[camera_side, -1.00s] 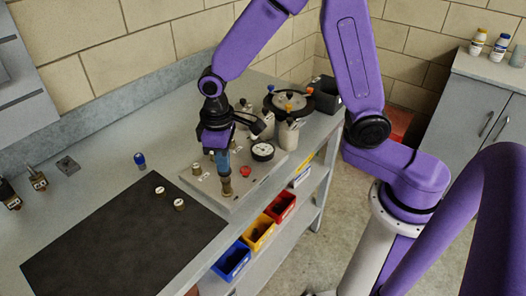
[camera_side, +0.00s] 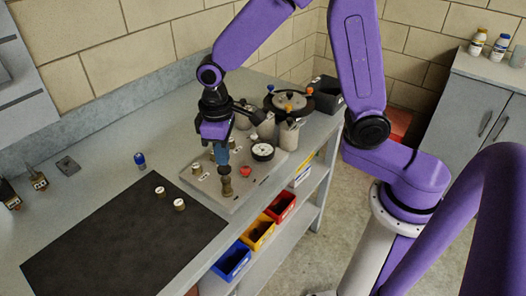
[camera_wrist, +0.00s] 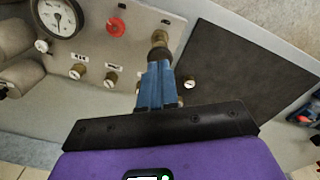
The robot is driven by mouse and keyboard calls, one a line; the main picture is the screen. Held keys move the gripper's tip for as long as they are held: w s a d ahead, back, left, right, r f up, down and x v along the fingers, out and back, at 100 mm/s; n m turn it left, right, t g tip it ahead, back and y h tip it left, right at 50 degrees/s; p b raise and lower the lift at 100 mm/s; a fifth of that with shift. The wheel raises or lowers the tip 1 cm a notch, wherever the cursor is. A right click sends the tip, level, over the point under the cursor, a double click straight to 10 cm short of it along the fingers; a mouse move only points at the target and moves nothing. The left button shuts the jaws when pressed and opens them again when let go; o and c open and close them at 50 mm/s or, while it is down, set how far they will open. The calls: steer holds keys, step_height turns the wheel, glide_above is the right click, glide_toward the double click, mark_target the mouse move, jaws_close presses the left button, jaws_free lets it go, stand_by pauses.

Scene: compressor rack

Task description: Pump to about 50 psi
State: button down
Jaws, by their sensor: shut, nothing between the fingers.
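The pump panel (camera_side: 248,190) is a pale plate on the bench. Its round white gauge (camera_side: 263,151) also shows in the wrist view (camera_wrist: 57,17), partly cut off by the top edge; its reading is too small to tell. A red knob (camera_side: 245,171) is beside the gauge. A brass fitting (camera_side: 226,187) stands upright at the panel's near edge. My gripper (camera_side: 222,163) points down, its blue fingers shut with nothing between them. In the wrist view, the fingertips (camera_wrist: 158,64) are right at the brass fitting (camera_wrist: 159,42); whether they touch cannot be told.
Several small labelled brass valves (camera_wrist: 111,78) are on the panel. A black mat (camera_side: 120,242) lies to the left with two brass pieces (camera_side: 179,204) at its edge. A blue-capped piece (camera_side: 140,160) stands behind it. A round black-rimmed vessel (camera_side: 290,101) is behind the panel.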

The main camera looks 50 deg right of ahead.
steer(key=shift+r, duration=2.5)
steer(key=s+d+n, duration=0.3)
steer(key=s+d, duration=0.2)
steer(key=s, duration=0.6)
steer(key=s+d+n, duration=0.3)
steer(key=s+d, duration=0.2)
steer(key=s, duration=0.6)
steer(key=shift+r+n, duration=0.15)
steer(key=shift+n, duration=0.15)
